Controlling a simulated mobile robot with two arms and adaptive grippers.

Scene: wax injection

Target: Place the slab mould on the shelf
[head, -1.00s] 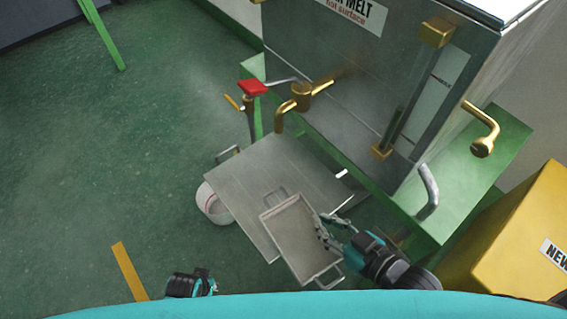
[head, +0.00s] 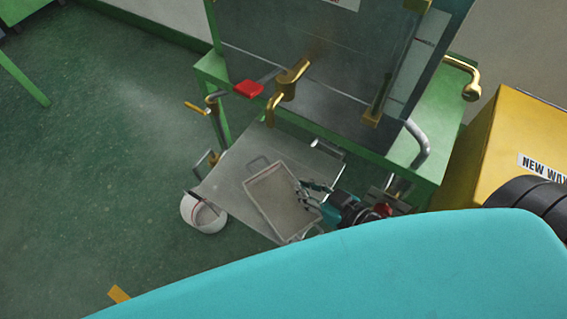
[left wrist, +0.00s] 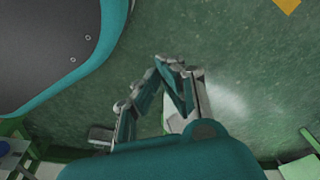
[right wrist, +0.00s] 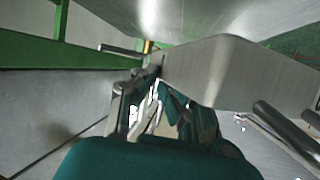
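The slab mould (head: 281,203) is a shallow grey rectangular tray with a wire handle at each end. In the head view it overlaps the front right part of the shelf (head: 228,182), a flat metal plate below the tank's tap. I cannot tell whether it touches the plate. My right gripper (head: 303,191) is shut on the mould's right long side. In the right wrist view the mould's wall (right wrist: 225,72) is close at the fingers (right wrist: 165,88). My left gripper (left wrist: 178,68) is empty, its fingertips close together above the floor; it is outside the head view.
The metal tank (head: 330,60) stands on a green frame (head: 405,160) behind the shelf, with a brass tap (head: 287,85) and red-handled lever (head: 249,88) above it. A white bucket (head: 204,214) is at the shelf's left. A yellow box (head: 500,150) stands right. Floor at left is free.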

